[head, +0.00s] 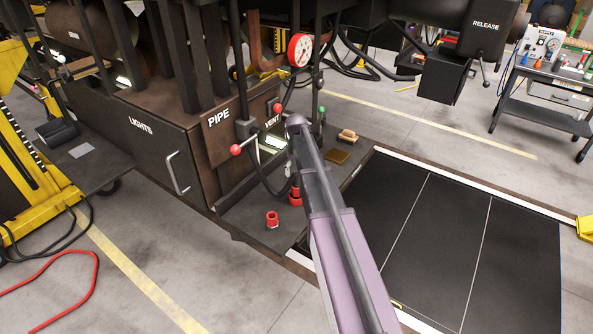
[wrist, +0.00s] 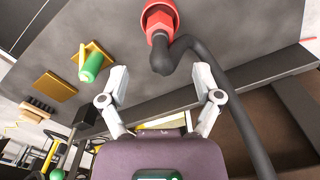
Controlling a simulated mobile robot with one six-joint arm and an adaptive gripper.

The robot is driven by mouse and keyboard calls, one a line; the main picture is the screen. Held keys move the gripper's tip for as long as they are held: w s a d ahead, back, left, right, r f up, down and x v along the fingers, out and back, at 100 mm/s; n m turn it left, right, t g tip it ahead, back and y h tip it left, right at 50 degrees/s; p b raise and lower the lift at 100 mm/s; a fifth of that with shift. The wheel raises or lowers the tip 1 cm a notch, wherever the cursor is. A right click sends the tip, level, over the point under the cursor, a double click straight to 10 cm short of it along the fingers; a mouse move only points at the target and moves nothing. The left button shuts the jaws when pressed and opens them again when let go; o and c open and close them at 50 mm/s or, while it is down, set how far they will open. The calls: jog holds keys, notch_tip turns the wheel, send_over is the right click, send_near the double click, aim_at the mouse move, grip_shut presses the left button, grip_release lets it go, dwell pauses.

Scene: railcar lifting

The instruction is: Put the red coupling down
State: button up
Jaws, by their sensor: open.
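A red coupling (wrist: 158,18) with a black hose bending from its end is at the top of the wrist view, against the grey plate. It also shows in the head view (head: 295,196), partly behind my arm, on the dark shelf. My gripper (wrist: 161,76) is open and empty, its two fingers apart. The coupling lies beyond the fingertips, clear of both. The hose passes in front of the plate and runs down past the right finger. In the head view my gripper is hidden by my arm. A second red fitting (head: 272,218) stands upright on the shelf, to the left.
A green cylinder (wrist: 92,67) on a yellow piece is left of my fingers. A gold pad (head: 337,156) and a brush (head: 347,136) lie along the shelf. The PIPE panel (head: 221,130) with red-knobbed levers stands behind. A dark floor panel (head: 450,245) is clear to the right.

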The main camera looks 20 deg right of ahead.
jog(key=shift+r+p, duration=1.4)
jog(key=shift+r, duration=0.35)
jog(key=shift+s, duration=0.1)
jog(key=s+a, duration=0.6)
jog(key=s, duration=0.6)
jog(key=s+a+m, duration=0.1)
jog(key=s+a, duration=0.5)
jog(key=s, duration=0.6)
jog(key=shift+s+a+m, duration=0.15)
jog(key=shift+s+m, duration=0.1)
jog(key=shift+m, duration=0.05)
notch_tip(320, 180, down, 19)
jog(key=b, duration=1.8)
jog(key=shift+r+b, duration=0.15)
jog(key=shift+b, duration=0.15)
